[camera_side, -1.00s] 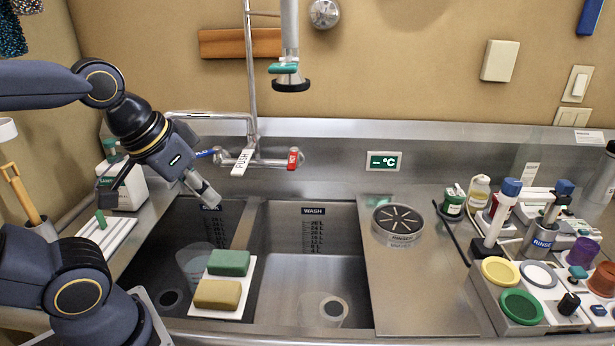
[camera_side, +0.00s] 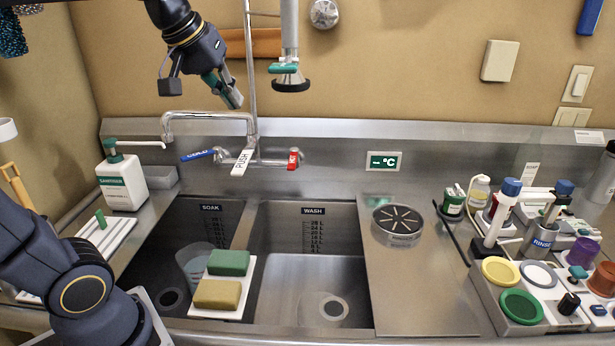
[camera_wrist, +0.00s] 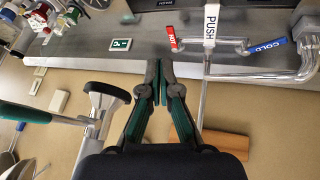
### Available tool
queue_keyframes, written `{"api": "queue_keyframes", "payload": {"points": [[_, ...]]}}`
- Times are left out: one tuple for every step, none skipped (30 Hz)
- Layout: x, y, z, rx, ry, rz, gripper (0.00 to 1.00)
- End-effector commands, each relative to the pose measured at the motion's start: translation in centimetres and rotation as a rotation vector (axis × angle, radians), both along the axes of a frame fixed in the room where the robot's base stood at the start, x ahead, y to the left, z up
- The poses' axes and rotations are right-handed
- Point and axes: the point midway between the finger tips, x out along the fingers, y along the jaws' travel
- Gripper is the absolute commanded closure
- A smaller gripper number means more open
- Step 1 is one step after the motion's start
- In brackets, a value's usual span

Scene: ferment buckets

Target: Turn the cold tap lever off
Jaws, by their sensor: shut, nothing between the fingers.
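The cold tap lever (camera_side: 197,155) is blue and lettered COLD. In the side view it points left from the tap body and dips slightly at its outer end. It also shows at the upper right of the wrist view (camera_wrist: 266,46). The red hot lever (camera_side: 293,158) is on the tap's right side, and a white PUSH lever (camera_side: 242,162) hangs between them. My gripper (camera_side: 235,100) is shut and empty. It is up near the wall, above the tap and apart from the cold lever. Its closed fingertips (camera_wrist: 160,68) show in the wrist view.
The spray head (camera_side: 290,80) hangs right of my gripper, with the upright pipe (camera_side: 250,70) between them. The spout (camera_side: 205,115) arches below my gripper. A sanitiser bottle (camera_side: 122,180) stands left of the soak basin. Sponges (camera_side: 228,262) rest on the basin divider.

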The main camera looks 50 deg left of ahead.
Motion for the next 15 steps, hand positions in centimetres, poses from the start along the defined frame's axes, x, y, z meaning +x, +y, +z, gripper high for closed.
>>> {"api": "queue_keyframes", "payload": {"points": [[2.1, 3.3, 0.5, -0.018, 0.014, 0.104, 1.00], [3.2, 5.2, 0.6, -0.027, 0.019, 0.164, 1.00], [4.5, 8.0, 0.7, -0.036, 0.028, 0.243, 1.00], [5.3, 10.1, 0.6, -0.041, 0.036, 0.302, 1.00], [6.0, 12.3, 0.3, -0.045, 0.045, 0.360, 1.00], [6.8, 15.4, -0.3, -0.045, 0.058, 0.435, 1.00], [7.1, 17.6, -0.9, -0.045, 0.070, 0.488, 1.00], [7.4, 19.9, -1.6, -0.043, 0.083, 0.538, 1.00], [7.5, 22.8, -2.7, -0.039, 0.102, 0.602, 1.00], [7.5, 24.9, -3.7, -0.034, 0.117, 0.643, 1.00], [7.3, 26.8, -4.7, -0.029, 0.134, 0.681, 1.00], [6.9, 29.1, -6.1, -0.023, 0.157, 0.724, 1.00], [6.5, 30.7, -7.1, -0.018, 0.175, 0.751, 1.00], [6.1, 32.1, -8.2, -0.014, 0.193, 0.775, 1.00], [5.4, 33.6, -9.6, -0.012, 0.217, 0.802, 1.00]]}}
